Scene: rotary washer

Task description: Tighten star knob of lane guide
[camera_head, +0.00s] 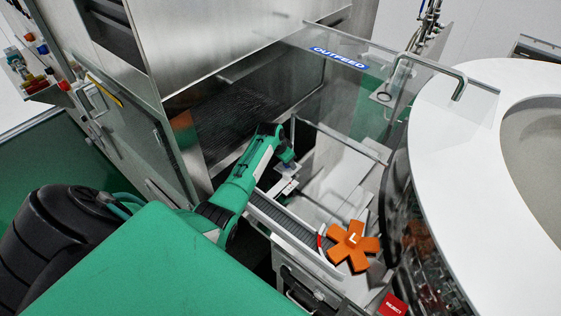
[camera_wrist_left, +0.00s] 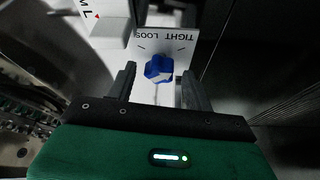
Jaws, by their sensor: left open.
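In the left wrist view a small blue knob (camera_wrist_left: 158,68), with a pale mark on its face, sits in front of a white plate (camera_wrist_left: 178,42) lettered TIGHT and LOOS, upside down here. My left gripper (camera_wrist_left: 157,88) is open, with its two dark fingers on either side of the knob and a gap visible at each side. In the head view my green left arm reaches into the machine, and my left gripper (camera_head: 287,182) is small and partly hidden behind the wrist. The knob is not clear there. My right gripper is not in view.
An orange star-shaped part (camera_head: 352,245) marked L stands right of my arm. A clear OUTFEED panel (camera_head: 340,57) with a handle is behind. A white round table (camera_head: 455,175) is at right. Metal walls and a rail (camera_head: 295,235) leave little room around the arm.

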